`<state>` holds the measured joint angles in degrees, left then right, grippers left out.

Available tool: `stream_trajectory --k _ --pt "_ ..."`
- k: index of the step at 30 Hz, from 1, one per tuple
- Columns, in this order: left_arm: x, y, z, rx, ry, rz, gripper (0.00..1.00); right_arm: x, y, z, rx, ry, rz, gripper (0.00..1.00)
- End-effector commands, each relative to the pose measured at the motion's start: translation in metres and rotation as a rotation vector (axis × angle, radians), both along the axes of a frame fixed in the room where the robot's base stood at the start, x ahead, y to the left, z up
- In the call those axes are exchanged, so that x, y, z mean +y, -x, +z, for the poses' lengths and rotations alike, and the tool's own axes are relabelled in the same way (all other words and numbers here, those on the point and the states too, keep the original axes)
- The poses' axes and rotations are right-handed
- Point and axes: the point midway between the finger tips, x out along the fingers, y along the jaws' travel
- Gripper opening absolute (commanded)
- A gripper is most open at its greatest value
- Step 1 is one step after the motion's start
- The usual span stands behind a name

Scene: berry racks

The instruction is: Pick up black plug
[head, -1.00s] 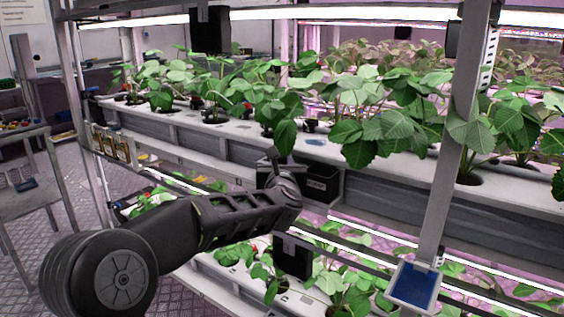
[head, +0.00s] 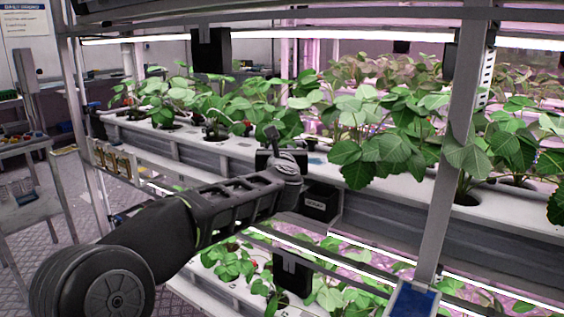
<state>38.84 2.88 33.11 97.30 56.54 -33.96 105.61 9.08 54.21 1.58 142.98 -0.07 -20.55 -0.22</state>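My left arm reaches in from the lower left, and its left gripper (head: 270,146) is at the front edge of the upper white grow channel (head: 400,187), among the strawberry plants. The gripper is seen from behind, and its fingers are small and partly covered by its own body. I cannot tell whether it is open, shut or touching anything. I cannot make out the black plug clearly; the gripper and leaves cover part of the channel top there. My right gripper is not in view.
A small black box (head: 320,203) hangs under the channel just right of the gripper. A metal post (head: 449,160) with a blue-faced panel (head: 414,302) stands at right. Leafy plants (head: 385,145) crowd the channel. A lower planted tier with light strips lies below.

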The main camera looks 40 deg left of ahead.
Motion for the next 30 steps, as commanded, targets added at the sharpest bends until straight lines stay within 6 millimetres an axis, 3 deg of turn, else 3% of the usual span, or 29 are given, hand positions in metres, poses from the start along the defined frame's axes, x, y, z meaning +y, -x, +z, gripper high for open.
stream_trajectory --k 4,23,30 --pt "0.0 0.0 0.011 0.001 0.001 -0.001 0.0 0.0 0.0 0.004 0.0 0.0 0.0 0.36" --pt "0.0 0.0 0.01 0.001 0.001 -0.001 0.0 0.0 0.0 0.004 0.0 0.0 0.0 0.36" --pt "-0.013 -0.004 0.019 -0.008 0.001 -0.023 0.0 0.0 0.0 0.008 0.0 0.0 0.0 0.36"
